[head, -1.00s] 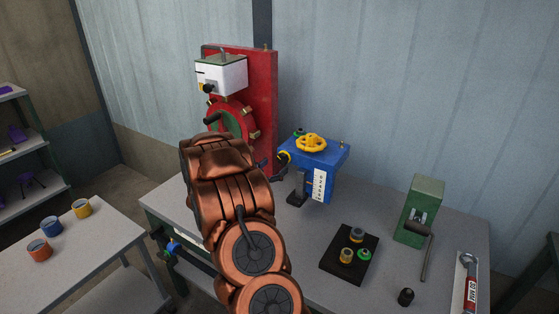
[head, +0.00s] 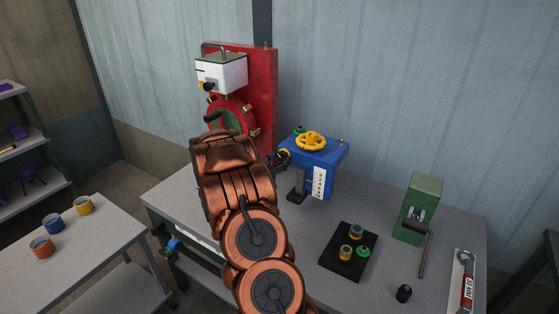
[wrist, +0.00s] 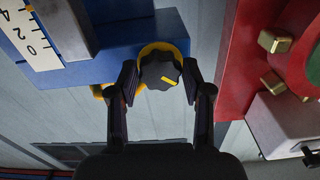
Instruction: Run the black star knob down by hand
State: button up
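The black star knob (wrist: 158,72) has a yellow pointer mark and sits in front of a yellow ring (wrist: 155,48) on the side of the blue box (wrist: 110,42). In the wrist view my gripper (wrist: 160,82) has one finger on each side of the knob, close to its lobes. Whether the fingers press on it cannot be told. In the head view the blue box (head: 318,165) stands on the bench with a yellow handwheel (head: 311,141) on top. There my arm and gripper largely hide the knob at its left side.
A red panel (head: 262,95) with a white box (head: 222,73) stands behind my arm, close to the gripper's right in the wrist view. A black tray (head: 340,265) with small knobs, a green block (head: 420,200) and a red-handled tool (head: 468,285) occupy the bench's right.

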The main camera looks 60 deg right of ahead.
jog(key=c, duration=0.6)
jog(key=shift+f+m+b, duration=0.15)
jog(key=shift+m+b, duration=0.15)
jog(key=shift+b, duration=0.45)
jog(key=m+b, duration=0.1)
jog(key=b, duration=0.2)
jog(key=shift+f+m+b, duration=0.15)
jog(key=shift+m+b, duration=0.15)
jog(key=m+b, duration=0.4)
jog(key=b, duration=0.4)
jog(key=shift+f+m, duration=0.1)
jog(key=shift+m, duration=0.2)
jog(key=m+b, duration=0.2)
jog(key=b, duration=0.2)
jog(key=shift+m, duration=0.3)
jog(key=m+b, duration=0.1)
jog(key=b, duration=0.1)
jog(key=m+b, duration=0.2)
jog(key=shift+r, duration=0.3)
jog(key=shift+r+m+b, duration=0.1)
jog(key=shift+m+b, duration=0.2)
jog(key=shift+b, duration=0.1)
